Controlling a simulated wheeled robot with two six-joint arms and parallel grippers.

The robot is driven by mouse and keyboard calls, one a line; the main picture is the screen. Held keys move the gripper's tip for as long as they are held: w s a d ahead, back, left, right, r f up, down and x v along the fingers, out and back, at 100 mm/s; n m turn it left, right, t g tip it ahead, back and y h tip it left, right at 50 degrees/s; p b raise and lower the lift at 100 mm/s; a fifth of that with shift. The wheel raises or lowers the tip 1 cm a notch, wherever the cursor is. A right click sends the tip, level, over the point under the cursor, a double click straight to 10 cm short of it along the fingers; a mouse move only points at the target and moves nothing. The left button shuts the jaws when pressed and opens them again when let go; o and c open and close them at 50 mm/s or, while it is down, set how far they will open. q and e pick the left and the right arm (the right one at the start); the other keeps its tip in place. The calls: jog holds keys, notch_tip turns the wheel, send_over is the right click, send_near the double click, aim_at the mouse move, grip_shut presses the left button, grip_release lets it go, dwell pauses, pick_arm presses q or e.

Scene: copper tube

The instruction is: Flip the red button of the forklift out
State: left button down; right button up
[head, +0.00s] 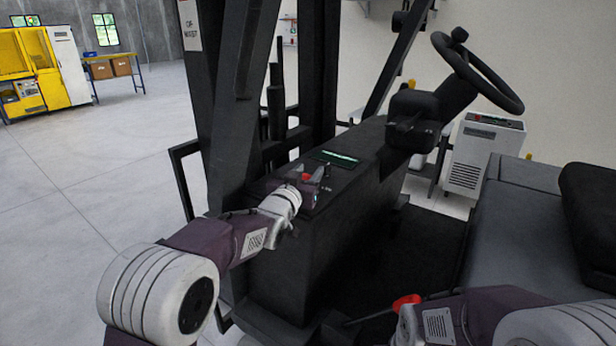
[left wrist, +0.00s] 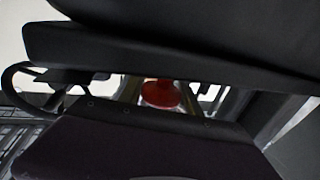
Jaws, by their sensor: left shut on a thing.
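The red button (head: 306,177) sits on the front dash of the dark forklift (head: 335,215), near the mast. My left gripper (head: 311,183) reaches it from the left and is shut on it. In the left wrist view the red button (left wrist: 160,94) shows between two dark fingers, one above and one below, which hide part of it. My right arm comes in at the bottom right. Its gripper end is low beside the forklift's floor area, too dark and cut off to tell its opening.
A red-tipped part (head: 406,302) shows by my right arm. The steering wheel (head: 478,72) and its column stand right of the dash. The seat (head: 530,225) is at the right. The dark mast (head: 225,100) rises beside my left arm. Open floor (head: 70,210) lies at left.

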pick_arm(q)
jog(key=c, duration=0.9)
grip_release()
jog(key=shift+r, duration=0.35)
jog(key=shift+c, duration=0.2)
jog(key=shift+o, duration=0.5)
jog(key=shift+f, duration=0.15)
jog(key=shift+s+a, duration=0.1)
jog(key=shift+s, duration=0.15)
jog(key=b+v, duration=0.3)
jog(key=v, duration=0.5)
jog(key=shift+s+a, duration=0.1)
jog(key=shift+s, duration=0.1)
